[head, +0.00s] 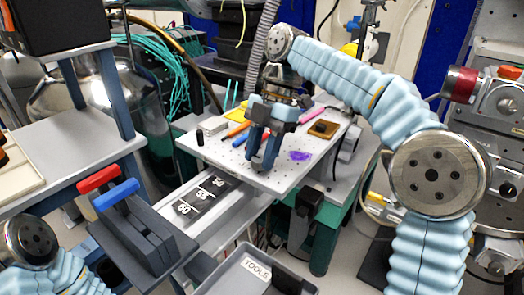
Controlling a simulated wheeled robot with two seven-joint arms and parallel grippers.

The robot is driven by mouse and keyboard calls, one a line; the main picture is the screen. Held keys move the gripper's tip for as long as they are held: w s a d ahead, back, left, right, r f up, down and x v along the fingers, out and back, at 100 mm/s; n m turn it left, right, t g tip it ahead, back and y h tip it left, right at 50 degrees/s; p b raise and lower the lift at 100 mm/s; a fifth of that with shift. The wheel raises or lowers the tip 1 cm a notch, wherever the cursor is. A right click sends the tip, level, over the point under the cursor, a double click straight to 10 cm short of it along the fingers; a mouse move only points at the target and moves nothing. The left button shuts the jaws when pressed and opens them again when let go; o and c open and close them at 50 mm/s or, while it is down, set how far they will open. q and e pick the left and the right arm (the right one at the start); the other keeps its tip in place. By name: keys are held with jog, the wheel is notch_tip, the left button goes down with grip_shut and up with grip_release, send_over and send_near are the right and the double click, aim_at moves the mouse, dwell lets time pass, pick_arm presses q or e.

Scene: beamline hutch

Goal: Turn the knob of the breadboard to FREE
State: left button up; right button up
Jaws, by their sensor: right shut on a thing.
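The breadboard (215,149) is a light plate with a grid of holes, on a bench in the middle of the head view. My right gripper (262,164) reaches down from above to the front part of the plate. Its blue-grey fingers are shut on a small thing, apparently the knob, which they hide. I cannot read the knob's position or any FREE mark. My left arm shows only at the lower left corner, and its gripper is out of view.
Small items lie on the plate, among them an orange tool (238,129), a brown block (323,128) and a purple patch (297,155). A grey TOOLS tray (290,286) is in front. A dark rack with red (100,179) and blue handles stands left.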

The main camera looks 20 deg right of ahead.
jog(key=shift+n, duration=0.6)
jog(key=o, duration=1)
jog(key=shift+o, duration=0.2)
